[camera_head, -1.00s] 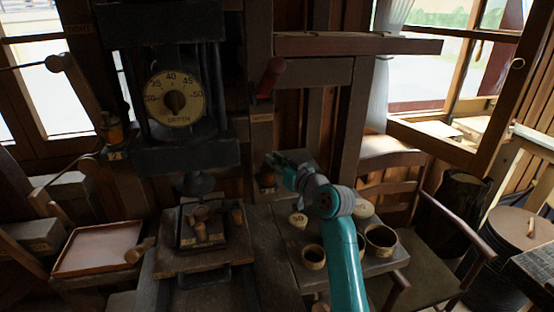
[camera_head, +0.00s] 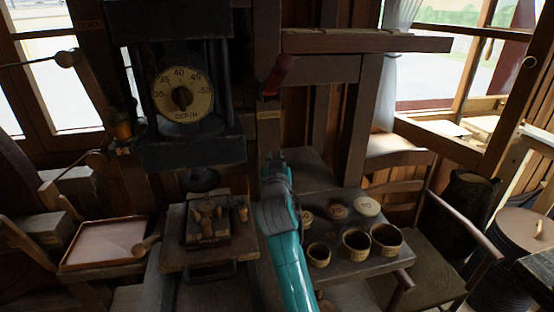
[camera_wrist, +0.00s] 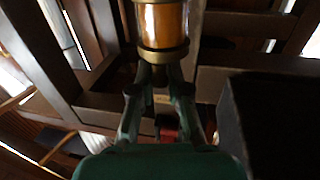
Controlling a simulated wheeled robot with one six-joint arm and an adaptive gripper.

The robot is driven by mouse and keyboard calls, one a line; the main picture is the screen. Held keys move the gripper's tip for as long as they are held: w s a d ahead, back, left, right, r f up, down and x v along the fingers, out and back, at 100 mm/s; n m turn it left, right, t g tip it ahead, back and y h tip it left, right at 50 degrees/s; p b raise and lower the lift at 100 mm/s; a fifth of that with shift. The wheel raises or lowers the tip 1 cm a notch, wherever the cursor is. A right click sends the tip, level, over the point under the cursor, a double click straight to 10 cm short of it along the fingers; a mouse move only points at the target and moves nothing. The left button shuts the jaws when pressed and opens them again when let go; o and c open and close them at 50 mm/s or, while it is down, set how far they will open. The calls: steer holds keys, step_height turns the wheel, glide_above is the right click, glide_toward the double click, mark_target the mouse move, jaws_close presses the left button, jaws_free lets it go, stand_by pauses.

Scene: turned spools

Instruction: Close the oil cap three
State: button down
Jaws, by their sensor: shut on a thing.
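An oil cup with amber glass and a brass collar (camera_wrist: 162,53) fills the top middle of the wrist view. My gripper (camera_wrist: 161,76) has both fingertips closed in at the collar end of the cup, on its cap; the cap itself is mostly hidden between them. The lid's exact position cannot be told. In the head view my gripper (camera_head: 274,158) is at the dark post, right of the press, and it hides this cup. Another amber oil cup (camera_head: 122,131) with a small numbered tag is on the press's left side.
The press dial (camera_head: 183,99) is to the left. Several turned cups, including one bowl (camera_head: 386,239), stand on the bench at right. A dark block (camera_wrist: 275,125) is close at right in the wrist view.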

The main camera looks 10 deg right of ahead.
steer(key=shift+a+f+m+h, duration=0.15)
steer(key=shift+m+h, duration=0.35)
steer(key=shift+h, duration=0.3)
steer(key=c, duration=1.1)
jaws_free()
steer(key=v, duration=1.2)
steer(key=shift+r, duration=0.2)
